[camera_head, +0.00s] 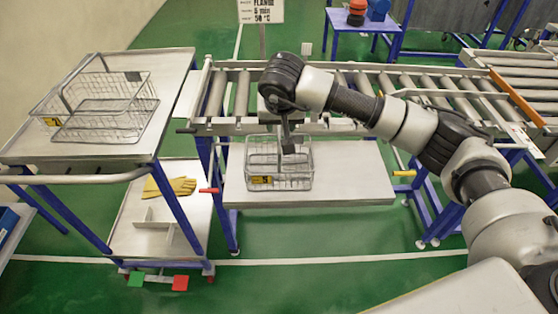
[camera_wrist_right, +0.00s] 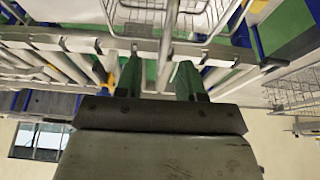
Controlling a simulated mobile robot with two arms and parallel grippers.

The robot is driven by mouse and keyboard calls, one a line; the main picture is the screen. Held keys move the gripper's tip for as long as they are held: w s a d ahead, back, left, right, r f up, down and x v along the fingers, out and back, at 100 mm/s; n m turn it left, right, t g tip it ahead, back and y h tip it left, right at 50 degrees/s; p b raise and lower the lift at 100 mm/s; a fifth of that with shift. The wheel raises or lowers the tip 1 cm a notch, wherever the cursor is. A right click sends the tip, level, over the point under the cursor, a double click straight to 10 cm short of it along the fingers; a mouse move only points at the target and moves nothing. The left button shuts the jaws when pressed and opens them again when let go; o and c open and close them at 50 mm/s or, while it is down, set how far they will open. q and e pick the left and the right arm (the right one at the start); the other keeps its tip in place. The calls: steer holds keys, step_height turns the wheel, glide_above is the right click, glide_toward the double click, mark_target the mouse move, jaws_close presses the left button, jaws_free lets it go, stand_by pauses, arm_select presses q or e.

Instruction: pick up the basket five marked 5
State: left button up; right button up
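A wire basket (camera_head: 306,165) with a yellow label (camera_head: 261,180) stands on the grey shelf in front of the roller conveyor. The label's mark is too small to read. My right gripper (camera_head: 288,147) points down over this basket's back part; contact is unclear. A wire basket also shows at the top of that view (camera_wrist_right: 190,18). A second wire basket (camera_head: 105,112) with a yellow label stands on the left cart. My left gripper is not in view.
The roller conveyor (camera_head: 243,92) runs behind the shelf (camera_head: 350,175), whose right side is bare. The left cart (camera_head: 170,85) has yellow gloves (camera_head: 168,187) on its lower tray. A sign (camera_head: 262,10) stands behind the conveyor.

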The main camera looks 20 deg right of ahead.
mark_target(279, 131)
steer(key=p+x, duration=0.2)
steer(key=x, duration=0.1)
steer(key=shift+w+a+f, duration=0.15)
steer(key=shift+a+f, duration=0.05)
steer(key=shift+f, duration=0.1)
steer(key=shift+w+f, duration=0.15)
steer(key=shift+f, duration=0.25)
steer(key=shift+d, duration=0.1)
steer(key=shift+f+b, duration=0.2)
steer(key=shift+b, duration=0.4)
jaws_close()
